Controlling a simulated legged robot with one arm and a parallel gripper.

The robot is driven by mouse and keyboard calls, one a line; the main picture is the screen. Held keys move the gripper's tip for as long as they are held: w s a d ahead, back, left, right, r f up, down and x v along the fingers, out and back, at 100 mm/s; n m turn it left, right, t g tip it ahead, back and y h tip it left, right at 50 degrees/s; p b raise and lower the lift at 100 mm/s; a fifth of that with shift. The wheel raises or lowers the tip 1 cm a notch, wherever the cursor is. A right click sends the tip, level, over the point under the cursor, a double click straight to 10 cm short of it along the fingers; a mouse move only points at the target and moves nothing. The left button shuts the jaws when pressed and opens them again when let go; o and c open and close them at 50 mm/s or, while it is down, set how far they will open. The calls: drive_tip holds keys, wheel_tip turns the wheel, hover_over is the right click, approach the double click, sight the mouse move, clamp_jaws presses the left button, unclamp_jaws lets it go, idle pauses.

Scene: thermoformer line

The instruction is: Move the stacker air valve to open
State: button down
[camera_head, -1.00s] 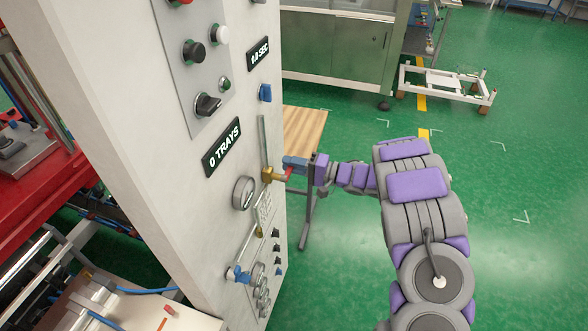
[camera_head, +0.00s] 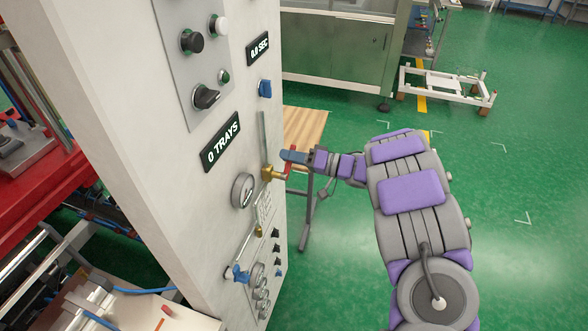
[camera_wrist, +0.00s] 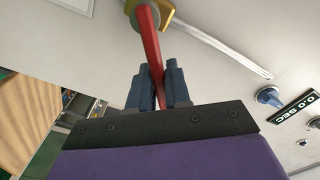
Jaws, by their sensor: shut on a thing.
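A brass valve (camera_head: 268,172) with a red lever (camera_head: 285,172) sits on the right face of the pale cabinet, at the lower end of a thin vertical pipe. In the wrist view the red lever (camera_wrist: 152,48) runs from the brass valve body (camera_wrist: 150,8) down between my blue fingers. My gripper (camera_head: 290,156) is at the valve, shut on the red lever (camera_wrist: 157,72). The fingers hide part of the lever. I cannot read a label naming the valve.
The cabinet (camera_head: 120,110) carries knobs, a "0 TRAYS" display (camera_head: 222,143), a gauge (camera_head: 242,190) and a lower blue-handled valve (camera_head: 240,273). A wooden-topped table (camera_head: 303,125) stands behind my gripper. Green floor (camera_head: 530,180) is open at the right.

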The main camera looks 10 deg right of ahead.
sight(287, 167)
drive_tip(key=shift+f, duration=0.1)
drive_tip(key=shift+s+a+r+n+b, duration=0.1)
drive_tip(key=shift+s+r+n+b, duration=0.05)
drive_tip(key=shift+n+b, duration=0.3)
drive_tip(key=shift+s+a+r+n+b, duration=0.15)
drive_tip(key=shift+n+b, duration=0.15)
drive_tip(key=shift+n, duration=0.25)
drive_tip(key=shift+s+a+r+n+b, duration=0.1)
drive_tip(key=shift+s+r+n+b, duration=0.25)
drive_tip(key=shift+n, duration=0.45)
drive_tip(key=shift+w, duration=0.1)
drive_tip(key=shift+s+a+r+n+b, duration=0.15)
drive_tip(key=shift+s+n+b, duration=0.25)
drive_tip(key=shift+n+b, duration=0.55)
drive_tip(key=shift+s+a+r+n+b, duration=0.3)
drive_tip(key=shift+n+b, duration=0.25)
drive_tip(key=shift+n, duration=0.3)
drive_tip(key=shift+r, duration=0.1)
